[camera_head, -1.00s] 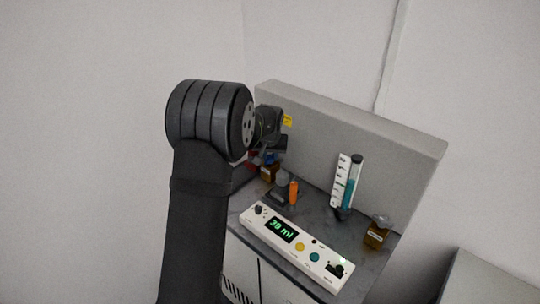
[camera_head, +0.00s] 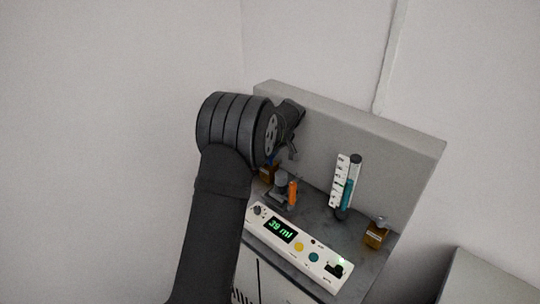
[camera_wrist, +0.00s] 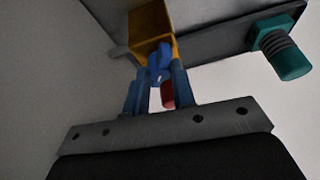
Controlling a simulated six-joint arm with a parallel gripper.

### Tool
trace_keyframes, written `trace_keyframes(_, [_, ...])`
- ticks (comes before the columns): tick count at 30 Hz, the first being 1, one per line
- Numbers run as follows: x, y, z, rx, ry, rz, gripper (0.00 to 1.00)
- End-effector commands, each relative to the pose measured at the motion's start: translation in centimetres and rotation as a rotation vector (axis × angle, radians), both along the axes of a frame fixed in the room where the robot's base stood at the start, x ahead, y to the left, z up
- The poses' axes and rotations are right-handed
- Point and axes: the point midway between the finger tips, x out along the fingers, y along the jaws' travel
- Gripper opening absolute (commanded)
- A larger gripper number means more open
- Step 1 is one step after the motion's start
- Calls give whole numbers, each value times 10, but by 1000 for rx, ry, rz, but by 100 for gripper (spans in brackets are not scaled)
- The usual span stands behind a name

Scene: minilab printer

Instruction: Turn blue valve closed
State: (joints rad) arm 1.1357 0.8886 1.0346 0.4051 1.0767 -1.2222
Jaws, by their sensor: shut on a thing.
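The blue valve (camera_wrist: 158,62) shows in the wrist view, its handle in front of a yellow-brass block (camera_wrist: 150,28). My gripper (camera_wrist: 157,80) has its two fingers on either side of the blue handle and is shut on it. The fingers cover part of the handle, so its exact angle is hard to read. In the head view my arm's dark wrist hangs over the back left of the bench, and the fingertips and valve cannot be made out clearly there.
A red part (camera_wrist: 168,95) shows between the fingers. A teal threaded part (camera_wrist: 283,48) is off to the right. On the bench are an orange cylinder (camera_head: 292,192), a control panel (camera_head: 300,249) reading 39 ml, a graduated tube (camera_head: 349,182) and an amber bottle (camera_head: 375,236).

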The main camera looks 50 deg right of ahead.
Motion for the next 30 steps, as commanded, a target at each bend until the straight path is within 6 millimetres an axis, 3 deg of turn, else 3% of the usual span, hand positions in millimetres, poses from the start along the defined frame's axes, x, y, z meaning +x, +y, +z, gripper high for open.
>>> trace_keyframes(10, [0,-1,0,0,1,140,0])
trace_keyframes(26, [0,-1,0,0,1,165,0])
trace_keyframes(27, [-1,-1,0,0,1,165,25])
trace_keyframes(30, [0,-1,0,0,1,165,45])
